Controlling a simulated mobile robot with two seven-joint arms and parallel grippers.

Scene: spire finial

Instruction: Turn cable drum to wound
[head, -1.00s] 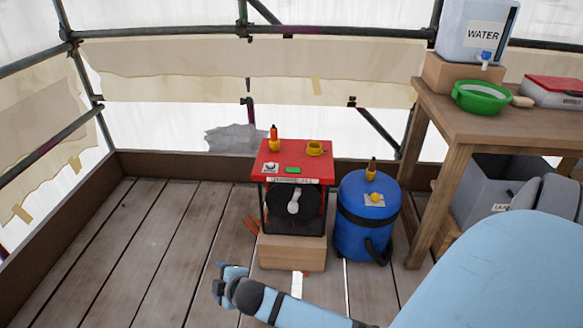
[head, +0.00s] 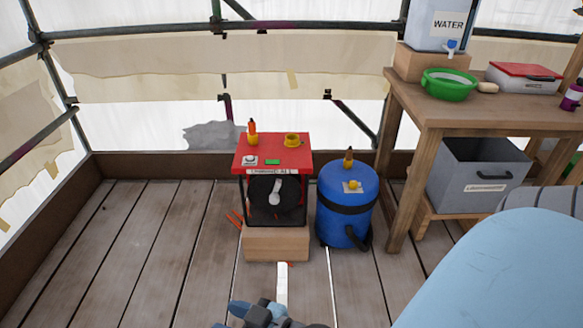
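The cable drum (head: 264,192) is a black disc in the front of a red-topped unit (head: 272,155) with a black frame, standing on a wooden block (head: 276,243). A pale grey crank handle (head: 275,192) sits across the drum's face, tilted slightly from upright. The label under the red top is too small to read surely. My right gripper (head: 256,313) is at the bottom edge, in front of and below the unit, apart from the drum. It is partly cut off, and its fingers are not clear. My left gripper is not in view.
A blue barrel (head: 346,190) stands close on the unit's right. Further right is a wooden table (head: 450,105) with a water container (head: 440,25), a green bowl (head: 448,85) and a grey bin (head: 480,165) below. Orange pieces (head: 235,217) lie left of the unit. The left floor is clear.

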